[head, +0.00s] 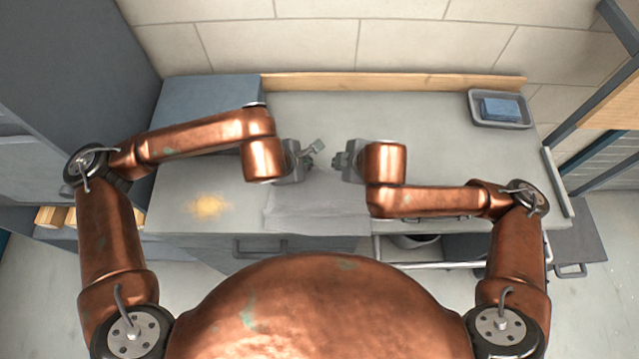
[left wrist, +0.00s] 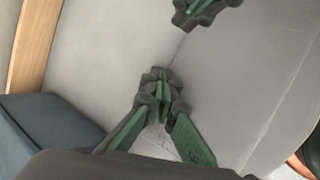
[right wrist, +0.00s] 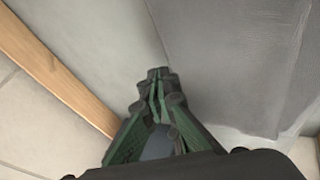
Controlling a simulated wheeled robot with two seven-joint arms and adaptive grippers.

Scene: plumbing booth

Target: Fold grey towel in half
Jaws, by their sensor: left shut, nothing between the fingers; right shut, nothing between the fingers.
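The grey towel (head: 312,211) lies flat on the counter near its front edge, between my two arms. It shows as the darker grey sheet in the left wrist view (left wrist: 245,85) and in the right wrist view (right wrist: 225,60). My left gripper (head: 317,150) is shut and empty near the towel's far left side; its tips show in the left wrist view (left wrist: 163,78). My right gripper (head: 338,161) is shut and empty near the far right side; its tips show in the right wrist view (right wrist: 158,77). My right arm hides part of the towel's right side.
The grey counter (head: 420,125) is clear behind the grippers. A blue-grey box (head: 205,95) stands at the back left. A grey tray (head: 502,122) with a blue sponge (head: 500,108) sits at the back right. A yellowish stain (head: 207,206) marks the counter left of the towel.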

